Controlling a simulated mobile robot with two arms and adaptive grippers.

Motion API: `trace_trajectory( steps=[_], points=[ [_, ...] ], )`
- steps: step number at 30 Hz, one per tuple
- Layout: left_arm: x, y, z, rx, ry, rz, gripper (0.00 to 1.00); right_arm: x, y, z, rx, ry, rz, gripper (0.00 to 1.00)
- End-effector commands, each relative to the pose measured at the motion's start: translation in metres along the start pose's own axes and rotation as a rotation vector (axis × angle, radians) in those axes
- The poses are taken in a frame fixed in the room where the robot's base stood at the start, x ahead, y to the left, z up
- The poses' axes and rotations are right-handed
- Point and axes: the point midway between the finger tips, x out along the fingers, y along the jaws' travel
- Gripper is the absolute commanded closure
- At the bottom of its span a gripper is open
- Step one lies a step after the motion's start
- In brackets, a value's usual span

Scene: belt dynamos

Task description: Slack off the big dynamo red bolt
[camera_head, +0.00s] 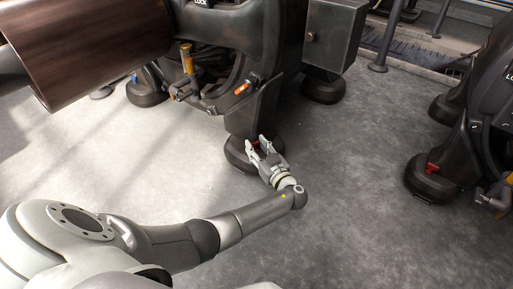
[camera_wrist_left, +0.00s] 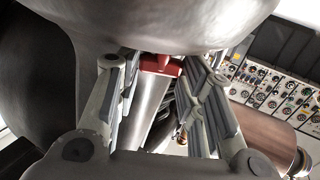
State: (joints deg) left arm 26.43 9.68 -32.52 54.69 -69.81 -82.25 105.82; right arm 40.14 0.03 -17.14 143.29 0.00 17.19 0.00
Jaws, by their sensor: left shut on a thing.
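The big dynamo (camera_head: 262,105) is a dark metal machine standing on round feet. My left gripper (camera_head: 258,146) is at its near foot (camera_head: 236,152), low by the floor. In the left wrist view, the red bolt (camera_wrist_left: 160,64) lies between the two fingers of the left gripper (camera_wrist_left: 155,68), under a large dark rounded part of the machine. The left gripper is shut on this bolt. The bolt's contact with the fingertips is partly hard to see, and in the head view the gripper hides the bolt. My right gripper is not in view.
A second dark machine (camera_head: 490,120) stands at the right, with a red bolt (camera_head: 431,168) on its foot. A brown roller (camera_head: 90,45) overhangs at upper left. A grey box (camera_head: 333,37) hangs at the top. The concrete floor (camera_head: 350,190) between the machines is clear.

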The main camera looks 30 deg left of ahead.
Motion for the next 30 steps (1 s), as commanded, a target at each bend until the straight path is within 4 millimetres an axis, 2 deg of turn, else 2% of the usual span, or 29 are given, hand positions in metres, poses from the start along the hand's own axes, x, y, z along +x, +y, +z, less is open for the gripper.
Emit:
trace_trajectory(
  steps=[6,16,17,21,30],
  points=[
    [0.0015,0.0013,-0.0010,-0.001,0.000,-0.063,0.88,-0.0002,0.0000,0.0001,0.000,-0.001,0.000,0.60],
    [0.0012,0.0011,-0.0011,-0.001,0.001,-0.068,0.88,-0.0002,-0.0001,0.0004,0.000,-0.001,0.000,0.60],
    [0.0012,0.0011,-0.0011,-0.001,0.001,-0.068,0.62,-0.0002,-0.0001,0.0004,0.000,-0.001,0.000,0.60],
    [0.0008,0.0012,-0.0010,0.000,0.001,-0.068,0.44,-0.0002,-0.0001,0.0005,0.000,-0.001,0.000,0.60],
    [-0.0001,0.0013,-0.0007,0.000,0.000,-0.067,0.43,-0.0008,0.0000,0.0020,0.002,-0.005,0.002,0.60]
  ],
)
